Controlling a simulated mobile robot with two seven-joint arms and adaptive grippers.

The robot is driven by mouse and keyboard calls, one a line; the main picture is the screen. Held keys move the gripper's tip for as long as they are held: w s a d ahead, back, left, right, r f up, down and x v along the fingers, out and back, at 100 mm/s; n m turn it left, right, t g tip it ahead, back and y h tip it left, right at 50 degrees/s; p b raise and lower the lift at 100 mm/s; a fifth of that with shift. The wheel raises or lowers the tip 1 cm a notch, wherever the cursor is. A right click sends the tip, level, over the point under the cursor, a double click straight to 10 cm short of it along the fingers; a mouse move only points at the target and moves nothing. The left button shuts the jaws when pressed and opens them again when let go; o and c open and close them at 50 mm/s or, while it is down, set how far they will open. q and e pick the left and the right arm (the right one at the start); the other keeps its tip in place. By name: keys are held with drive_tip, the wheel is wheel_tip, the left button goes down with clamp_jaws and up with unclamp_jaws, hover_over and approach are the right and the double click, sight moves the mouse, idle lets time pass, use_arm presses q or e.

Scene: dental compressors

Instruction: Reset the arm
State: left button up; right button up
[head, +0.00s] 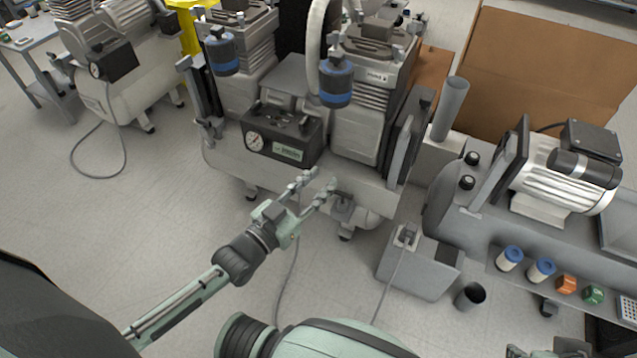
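My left gripper (320,181) reaches up from the lower left to the front of the white compressor's tank (230,160). Its two fingers are apart, with nothing seen between them. A small dark fitting (343,207) on the tank's lower front is just right of the fingertips; I cannot tell if they touch. Above is the dark control box (283,136) with a round gauge. Part of what looks like my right gripper (548,354) shows at the bottom right edge; most of it is cut off.
A grey box (415,270) with a plug and cable stands on the floor right of the gripper. A dark cup (470,296) is beside it. A grey tank unit (465,215) with a shelf of blue-capped jars (509,258) fills the right.

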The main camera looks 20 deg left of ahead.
use_arm(q)
drive_tip(key=s+a+f+g+y+p, duration=0.3)
drive_tip(key=s+a+f+g+p, duration=0.1)
drive_tip(key=s+g, duration=0.3)
drive_tip(key=s+a+f+n+g+y+p, duration=0.1)
drive_tip(key=s+a+f+g+y+p, duration=0.2)
drive_tip(key=s+g, duration=0.4)
drive_tip(key=s+a+f, duration=0.1)
drive_tip(key=s, duration=0.3)
drive_tip(key=shift+s+f+n+p, duration=0.3)
drive_tip(key=shift+s+p, duration=0.05)
use_arm(e)
wheel_tip(320, 180, down, 8)
drive_tip(key=d+g, duration=0.1)
drive_tip(key=g, duration=0.1)
drive_tip(key=shift+d+r, duration=0.15)
